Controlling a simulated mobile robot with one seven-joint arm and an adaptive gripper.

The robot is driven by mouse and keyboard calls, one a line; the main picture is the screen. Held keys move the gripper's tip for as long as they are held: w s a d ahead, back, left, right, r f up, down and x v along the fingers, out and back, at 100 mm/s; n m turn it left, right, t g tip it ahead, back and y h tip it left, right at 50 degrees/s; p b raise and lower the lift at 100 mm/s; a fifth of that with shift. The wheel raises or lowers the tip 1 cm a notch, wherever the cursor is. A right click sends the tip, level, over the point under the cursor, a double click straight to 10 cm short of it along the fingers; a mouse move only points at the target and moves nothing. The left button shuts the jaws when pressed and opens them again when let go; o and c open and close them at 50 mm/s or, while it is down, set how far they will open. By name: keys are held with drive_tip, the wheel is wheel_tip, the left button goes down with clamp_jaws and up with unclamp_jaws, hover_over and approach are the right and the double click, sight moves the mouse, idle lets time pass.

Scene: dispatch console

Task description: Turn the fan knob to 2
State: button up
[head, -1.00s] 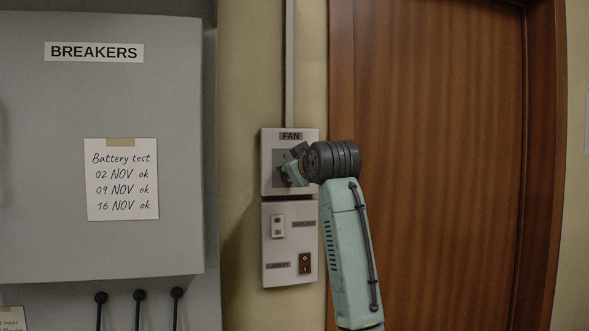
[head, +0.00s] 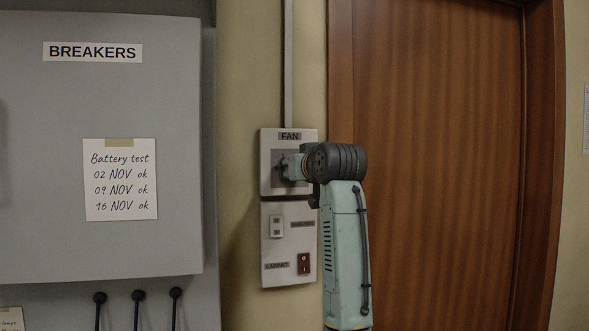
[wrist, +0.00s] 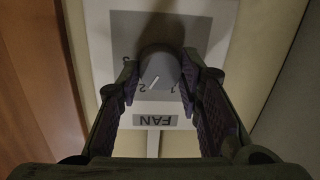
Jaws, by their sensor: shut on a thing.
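The fan knob (wrist: 161,66) is a round grey dial with a white pointer line on a grey plate with printed numbers. My gripper (wrist: 160,78) is shut on the knob, one padded finger on each side. In the wrist view, which is upside down, the pointer slants towards the 2 (wrist: 142,88), between it and the 1 (wrist: 173,90); I cannot tell if it is exactly on the 2. A 3 shows partly behind the left finger. In the head view my gripper (head: 285,166) hides the knob on the fan panel (head: 268,180).
Below the fan panel is a second panel (head: 287,274) with a pale switch (head: 277,226) and a red-brown rocker switch (head: 304,263). A grey breaker cabinet (head: 100,245) stands to the left. A wooden door (head: 430,180) is to the right.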

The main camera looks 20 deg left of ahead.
drive_tip(key=o, duration=1.2)
drive_tip(key=shift+c, duration=0.2)
drive_tip(key=v, duration=1.2)
